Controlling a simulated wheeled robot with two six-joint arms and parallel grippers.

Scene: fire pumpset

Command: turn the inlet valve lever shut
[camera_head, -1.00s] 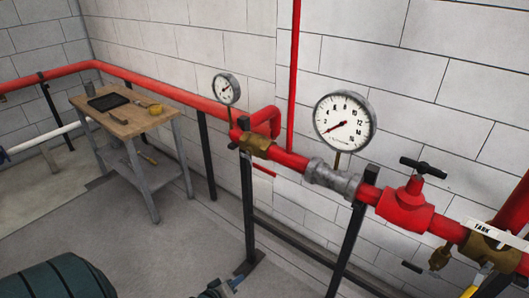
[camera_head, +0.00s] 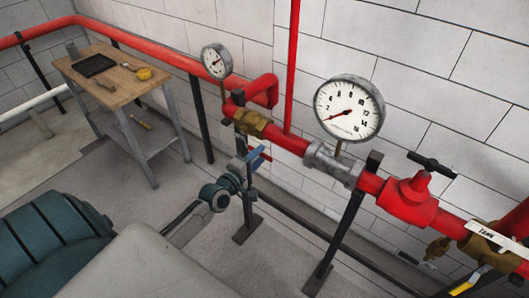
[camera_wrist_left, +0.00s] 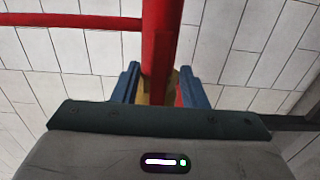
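A brass valve (camera_head: 250,122) sits in the red pipe between the two gauges. A small red lever (camera_head: 266,156) shows below it, beside my left gripper. My left gripper (camera_head: 258,157), with blue fingers, is just below the valve. In the left wrist view the left gripper (camera_wrist_left: 158,88) has its fingers apart. The red pipe (camera_wrist_left: 160,45) runs behind the gap, with a bit of brass and a sliver of red between the fingers. Contact with the lever cannot be told. At the right, another brass valve (camera_head: 488,248) has a yellow lever (camera_head: 469,281) and a "TANK" label. My right gripper is out of view.
Two gauges, a small one (camera_head: 217,61) and a large one (camera_head: 349,109), stand above the pipe. A red valve with a black handle (camera_head: 432,165) is to the right. Dark posts (camera_head: 345,225) hold the pipe. A wooden workbench (camera_head: 113,78) stands back left.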

